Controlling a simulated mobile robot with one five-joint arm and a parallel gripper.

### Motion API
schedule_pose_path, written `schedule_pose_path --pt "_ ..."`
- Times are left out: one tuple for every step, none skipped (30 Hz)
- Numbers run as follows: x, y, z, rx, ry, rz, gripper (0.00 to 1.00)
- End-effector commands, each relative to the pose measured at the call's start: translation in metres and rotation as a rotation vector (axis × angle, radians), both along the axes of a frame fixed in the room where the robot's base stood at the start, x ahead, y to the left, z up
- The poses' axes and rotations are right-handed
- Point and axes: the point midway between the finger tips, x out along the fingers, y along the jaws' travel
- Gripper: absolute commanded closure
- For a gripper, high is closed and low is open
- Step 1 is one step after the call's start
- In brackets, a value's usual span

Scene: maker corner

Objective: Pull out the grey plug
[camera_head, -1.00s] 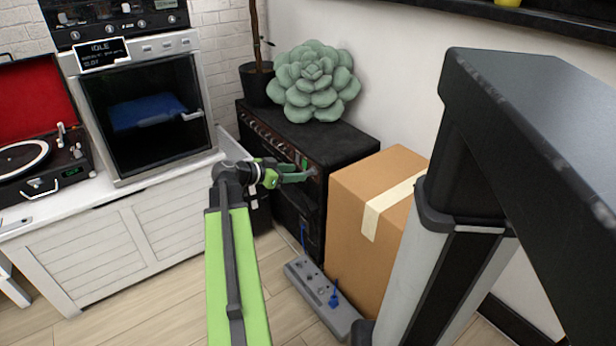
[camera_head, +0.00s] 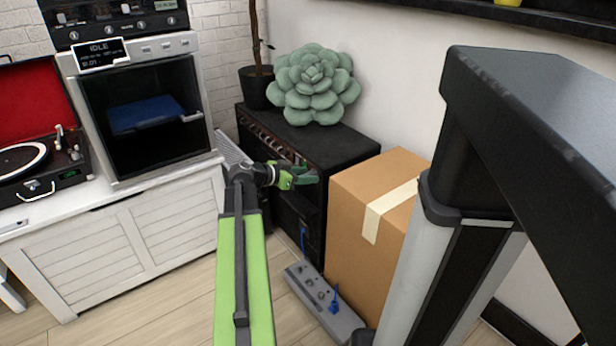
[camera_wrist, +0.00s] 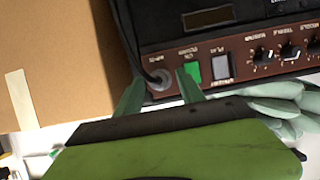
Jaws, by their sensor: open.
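The grey plug (camera_wrist: 161,79) sits in the amplifier's front panel at the end of a black cable, near its corner in the wrist view. My gripper (camera_wrist: 160,76) is open, with one green finger on each side of the plug. I cannot tell whether either finger touches it. In the head view my gripper (camera_head: 314,181) is at the right end of the front panel of the black amplifier (camera_head: 322,147), and the plug is hidden there.
A cardboard box (camera_head: 372,210) stands close to the right of the amplifier. A green switch (camera_wrist: 193,72) lies right beside one finger. A grey power strip (camera_head: 312,291) with a blue plug (camera_head: 334,306) lies on the floor. A succulent (camera_head: 312,85) sits on the amplifier.

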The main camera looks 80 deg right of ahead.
Motion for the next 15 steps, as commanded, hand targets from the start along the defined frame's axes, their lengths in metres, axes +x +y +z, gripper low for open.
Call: schedule_pose_path --pt "0.0001 0.0001 0.0000 0.000 0.000 0.000 0.55" --pt "0.0001 0.0001 -0.0001 0.000 0.000 0.000 0.55" --pt "0.0001 0.0001 -0.0001 0.000 0.000 0.000 0.55" --pt "0.0001 0.0001 -0.0001 0.000 0.000 0.000 0.55" --pt "0.0001 0.0001 -0.0001 0.000 0.000 0.000 0.55" --pt "0.0001 0.0001 -0.0001 0.000 0.000 0.000 0.55" --pt "0.0001 0.0001 -0.0001 0.000 0.000 0.000 0.55" --pt "0.0001 0.0001 -0.0001 0.000 0.000 0.000 0.55" --pt "0.0001 0.0001 -0.0001 0.000 0.000 0.000 0.55" --pt "0.0001 0.0001 -0.0001 0.000 0.000 0.000 0.55" --pt "0.0001 0.0002 0.0000 0.000 0.000 0.000 0.55" --pt "0.0001 0.0002 0.0000 0.000 0.000 0.000 0.55" --pt "0.0001 0.0001 -0.0001 0.000 0.000 0.000 0.55" --pt "0.0001 0.0001 -0.0001 0.000 0.000 0.000 0.55" --pt "0.0001 0.0001 -0.0001 0.000 0.000 0.000 0.56"
